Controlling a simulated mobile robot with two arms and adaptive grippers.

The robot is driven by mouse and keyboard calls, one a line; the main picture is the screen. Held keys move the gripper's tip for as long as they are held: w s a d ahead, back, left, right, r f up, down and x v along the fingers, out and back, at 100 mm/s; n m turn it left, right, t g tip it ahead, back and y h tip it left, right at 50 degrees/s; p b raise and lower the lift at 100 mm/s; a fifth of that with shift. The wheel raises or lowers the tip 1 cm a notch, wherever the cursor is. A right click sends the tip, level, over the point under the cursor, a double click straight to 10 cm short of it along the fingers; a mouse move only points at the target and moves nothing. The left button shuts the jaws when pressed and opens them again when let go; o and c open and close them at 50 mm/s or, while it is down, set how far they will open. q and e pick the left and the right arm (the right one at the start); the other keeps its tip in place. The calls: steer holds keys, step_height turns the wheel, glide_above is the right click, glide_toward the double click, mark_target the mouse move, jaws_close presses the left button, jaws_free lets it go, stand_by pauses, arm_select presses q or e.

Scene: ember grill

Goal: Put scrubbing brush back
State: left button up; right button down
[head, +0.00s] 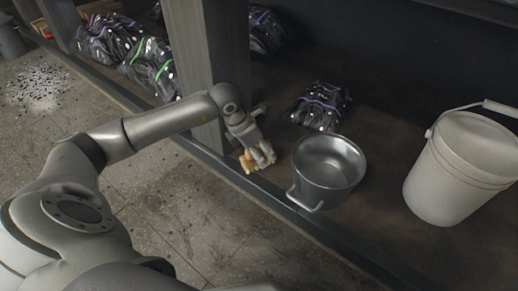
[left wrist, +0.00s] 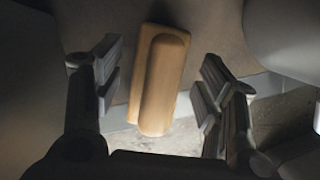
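The scrubbing brush has a tan wooden body (left wrist: 162,82). In the head view, the brush (head: 247,165) shows at the shelf's front edge, left of a metal pot, partly hidden by my left gripper. My left gripper (head: 262,153) is right over it. In the left wrist view, the left gripper's fingers (left wrist: 158,88) are apart, one on each side of the brush, with gaps between them and it. The bristles are not visible. My right gripper is not in view.
The metal pot (head: 328,168) stands close to the right of my left gripper, its handle toward the front edge. A white bucket (head: 462,165) is farther right. A dark bag (head: 318,105) lies behind the pot. A grey post (head: 208,70) rises behind my forearm.

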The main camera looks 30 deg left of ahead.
arm_select(q)
steer(key=p+v, duration=0.7)
steer(key=v, duration=0.5)
steer(key=shift+r, duration=0.1)
stand_by(0.4)
